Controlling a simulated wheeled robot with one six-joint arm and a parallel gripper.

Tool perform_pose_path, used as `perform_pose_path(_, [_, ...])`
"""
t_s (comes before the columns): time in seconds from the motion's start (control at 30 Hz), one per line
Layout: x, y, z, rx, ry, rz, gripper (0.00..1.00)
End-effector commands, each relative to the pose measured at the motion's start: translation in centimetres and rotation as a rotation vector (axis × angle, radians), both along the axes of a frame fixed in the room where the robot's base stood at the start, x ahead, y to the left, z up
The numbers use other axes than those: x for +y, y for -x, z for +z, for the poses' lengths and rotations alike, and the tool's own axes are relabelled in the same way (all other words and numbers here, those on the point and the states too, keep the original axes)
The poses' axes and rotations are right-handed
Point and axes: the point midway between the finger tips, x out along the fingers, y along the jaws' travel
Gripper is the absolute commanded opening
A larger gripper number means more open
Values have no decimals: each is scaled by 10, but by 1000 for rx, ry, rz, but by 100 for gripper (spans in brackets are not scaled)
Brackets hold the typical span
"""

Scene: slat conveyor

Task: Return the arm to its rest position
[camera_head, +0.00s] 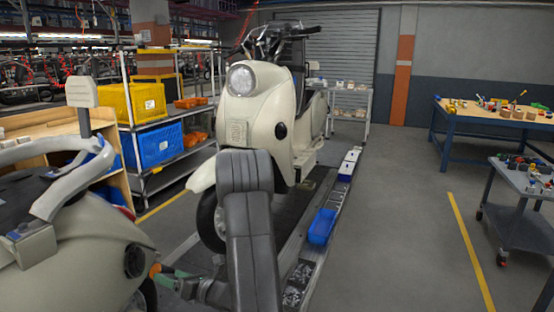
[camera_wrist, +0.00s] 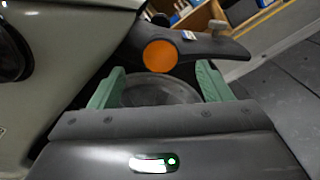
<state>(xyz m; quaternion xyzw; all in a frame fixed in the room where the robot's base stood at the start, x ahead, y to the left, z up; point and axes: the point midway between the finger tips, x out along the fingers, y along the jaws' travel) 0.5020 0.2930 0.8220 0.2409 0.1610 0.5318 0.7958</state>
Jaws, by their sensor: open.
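My arm (camera_head: 250,220) rises dark grey in the middle of the head view, and its lower end reaches left beside the near cream scooter (camera_head: 70,255). My gripper (camera_wrist: 160,75) shows two green fingers spread apart in the wrist view, with nothing held between them. Past the fingers are a dark wheel (camera_wrist: 160,90) and a round orange reflector (camera_wrist: 159,54) on a dark part of the scooter. I cannot tell whether the fingers touch anything. In the head view a green finger shows low beside the near scooter.
A second cream scooter (camera_head: 265,115) stands on the slat conveyor (camera_head: 308,248) behind my arm. Left is a shelf with yellow (camera_head: 133,102) and blue crates. A cart (camera_head: 520,190) and workbench (camera_head: 500,118) stand right. The floor (camera_head: 400,230) between is clear.

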Motion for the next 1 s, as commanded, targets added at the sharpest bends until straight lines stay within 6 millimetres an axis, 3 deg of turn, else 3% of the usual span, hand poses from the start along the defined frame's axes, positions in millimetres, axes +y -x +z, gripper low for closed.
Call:
perform_pose_path(0.27, [52,-20,1,-1,0,2,72])
perform_pose_path(0.4, [24,-12,1,4,0,-6,72])
perform_pose_path(0.63, [-3,1,-3,1,1,-4,72])
perform_pose_path(1.0, [-14,7,-2,0,1,-1,72])
